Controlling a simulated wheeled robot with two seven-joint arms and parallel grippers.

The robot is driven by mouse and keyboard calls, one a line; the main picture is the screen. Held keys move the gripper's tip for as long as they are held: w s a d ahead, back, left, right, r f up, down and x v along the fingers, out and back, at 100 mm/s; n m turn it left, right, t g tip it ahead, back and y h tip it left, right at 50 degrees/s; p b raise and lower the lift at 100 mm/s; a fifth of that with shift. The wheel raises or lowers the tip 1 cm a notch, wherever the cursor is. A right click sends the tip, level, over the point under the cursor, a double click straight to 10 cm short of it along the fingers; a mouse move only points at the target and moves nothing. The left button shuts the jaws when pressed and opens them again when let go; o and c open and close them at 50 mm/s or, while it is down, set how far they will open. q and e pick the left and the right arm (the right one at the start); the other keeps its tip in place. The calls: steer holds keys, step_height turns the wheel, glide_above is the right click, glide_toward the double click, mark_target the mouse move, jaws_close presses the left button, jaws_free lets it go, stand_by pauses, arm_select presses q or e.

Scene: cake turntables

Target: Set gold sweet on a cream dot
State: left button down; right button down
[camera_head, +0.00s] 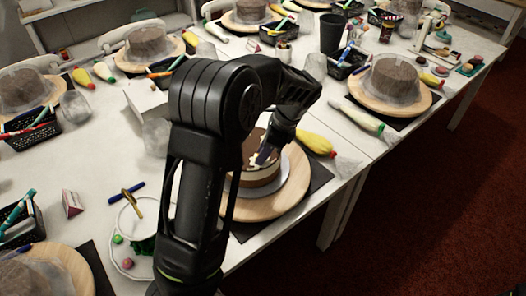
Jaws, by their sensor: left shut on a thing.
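A brown and white cake (258,178) with white cream dots (257,146) on its top stands on a round wooden turntable (280,203) in the middle of the view. My left arm comes up in front and hides the cake's left part. My left gripper (264,158) points down at the cake top, close to the cream dots. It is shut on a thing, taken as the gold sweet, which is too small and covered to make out. I cannot tell whether it touches the cake. My right gripper is not in view.
A white plate (117,264) with small sweets lies at the lower left. A yellow piping bag (317,144) lies right of the turntable. Other turntables with wrapped cakes (391,77) and black baskets (31,131) crowd the white table. Its edge drops to red carpet (430,215) at right.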

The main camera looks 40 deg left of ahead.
arm_select(q)
steer(key=c, duration=1.6)
jaws_free()
steer(key=shift+f, duration=0.15)
steer(key=o, duration=0.5)
steer(key=shift+c, duration=0.2)
steer(key=shift+r, duration=0.2)
steer(key=b+v, duration=0.1)
steer(key=v, duration=0.5)
steer(key=shift+w+d, duration=0.1)
steer(key=shift+w, duration=0.05)
steer(key=s+p+v, duration=0.1)
steer(key=p+v, duration=0.1)
steer(key=v, duration=0.4)
steer(key=shift+w+p, duration=0.4)
